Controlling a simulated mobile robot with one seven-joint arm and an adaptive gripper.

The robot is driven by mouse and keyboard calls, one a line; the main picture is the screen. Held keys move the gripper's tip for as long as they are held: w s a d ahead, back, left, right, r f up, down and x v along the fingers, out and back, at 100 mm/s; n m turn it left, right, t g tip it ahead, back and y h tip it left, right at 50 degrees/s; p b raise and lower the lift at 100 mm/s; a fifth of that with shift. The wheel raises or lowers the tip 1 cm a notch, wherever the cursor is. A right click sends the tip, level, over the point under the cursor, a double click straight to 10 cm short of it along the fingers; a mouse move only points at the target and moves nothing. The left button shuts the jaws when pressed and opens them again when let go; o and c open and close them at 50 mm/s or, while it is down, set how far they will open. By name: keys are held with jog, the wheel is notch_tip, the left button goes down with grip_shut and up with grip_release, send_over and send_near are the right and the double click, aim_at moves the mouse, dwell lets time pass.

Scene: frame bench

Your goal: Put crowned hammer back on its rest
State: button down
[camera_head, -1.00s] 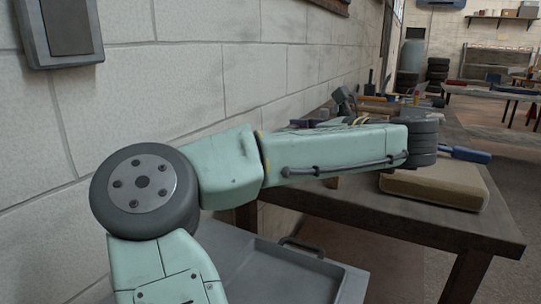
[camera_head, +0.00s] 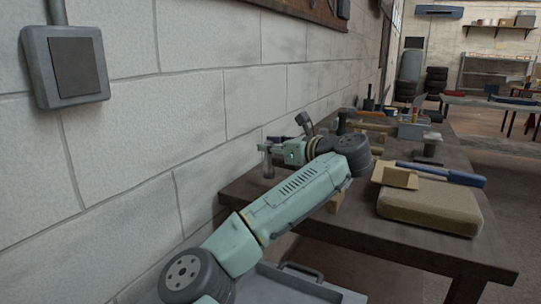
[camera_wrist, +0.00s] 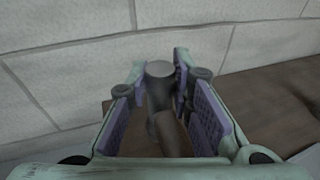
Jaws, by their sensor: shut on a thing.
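The hammer's grey rounded head (camera_wrist: 160,70) shows between the fingers, with a brownish handle (camera_wrist: 172,135) running toward the camera. In the head view a small grey part of the hammer (camera_head: 268,165) hangs at the gripper's end. I cannot clearly make out the hammer's rest. A wooden block (camera_head: 336,203) lies partly hidden beneath my arm.
A tan padded block (camera_head: 430,208) sits on the bench (camera_head: 400,238), with a smaller tan block (camera_head: 396,177) and a blue-handled tool (camera_head: 450,175) by it. A dark-headed hammer (camera_head: 345,119) and other tools lie farther back. The wall (camera_head: 190,140) is close on the left.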

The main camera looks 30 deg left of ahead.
aim_at(273, 159)
jog(key=shift+a+f+p, duration=0.1)
jog(key=shift+f+p, duration=0.25)
jog(key=shift+f, duration=1.4)
jog(key=shift+f, duration=0.15)
jog(key=c, duration=1.4)
grip_release()
jog(key=shift+c, duration=0.2)
jog(key=shift+w, duration=0.1)
